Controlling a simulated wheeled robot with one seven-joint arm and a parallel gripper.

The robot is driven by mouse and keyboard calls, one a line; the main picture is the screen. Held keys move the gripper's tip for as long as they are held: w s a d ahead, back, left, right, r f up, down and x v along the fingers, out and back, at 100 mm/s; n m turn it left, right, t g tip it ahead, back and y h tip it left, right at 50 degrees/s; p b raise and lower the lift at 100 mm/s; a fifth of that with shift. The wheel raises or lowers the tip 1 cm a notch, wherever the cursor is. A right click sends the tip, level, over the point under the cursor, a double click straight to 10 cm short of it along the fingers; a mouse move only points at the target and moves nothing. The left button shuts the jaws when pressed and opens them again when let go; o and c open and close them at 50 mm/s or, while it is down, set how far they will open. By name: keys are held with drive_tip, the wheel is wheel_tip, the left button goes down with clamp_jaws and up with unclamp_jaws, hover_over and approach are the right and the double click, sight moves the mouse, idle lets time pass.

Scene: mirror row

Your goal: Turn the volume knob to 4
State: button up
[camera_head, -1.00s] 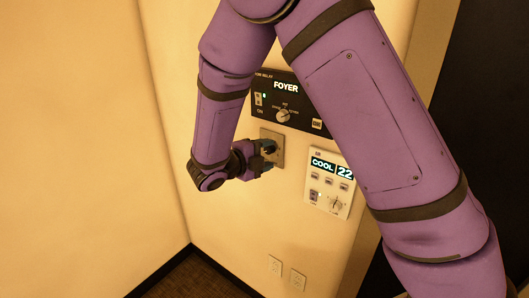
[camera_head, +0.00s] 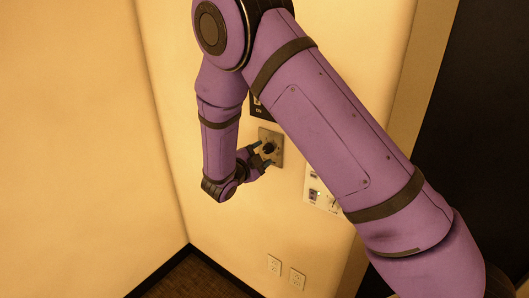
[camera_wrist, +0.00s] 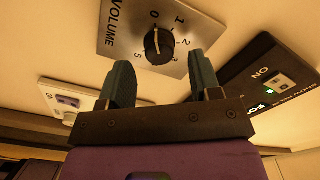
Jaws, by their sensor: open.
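The volume knob (camera_wrist: 158,46) is black and round with a pale pointer line. It sits on a square metal plate (camera_wrist: 118,38) marked VOLUME with numbers around it. The pointer line points toward the 0. The 4 is not visible. In the head view the knob (camera_head: 269,148) is on the wall plate (camera_head: 276,137). My gripper (camera_wrist: 163,76) is open and empty, its two fingers apart just short of the knob, which shows beyond and between the tips. In the head view my gripper (camera_head: 255,159) is left of and slightly below the knob.
A dark panel (camera_wrist: 272,80) with a switch is at the right in the wrist view. The white control panel (camera_head: 317,192) is lower right of the plate, partly behind my arm. Two outlets (camera_head: 286,272) are low on the wall.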

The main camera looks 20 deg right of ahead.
sight(268, 149)
drive_tip(key=shift+x, duration=1.2)
drive_tip(key=c, duration=0.9)
drive_tip(key=shift+c, duration=0.2)
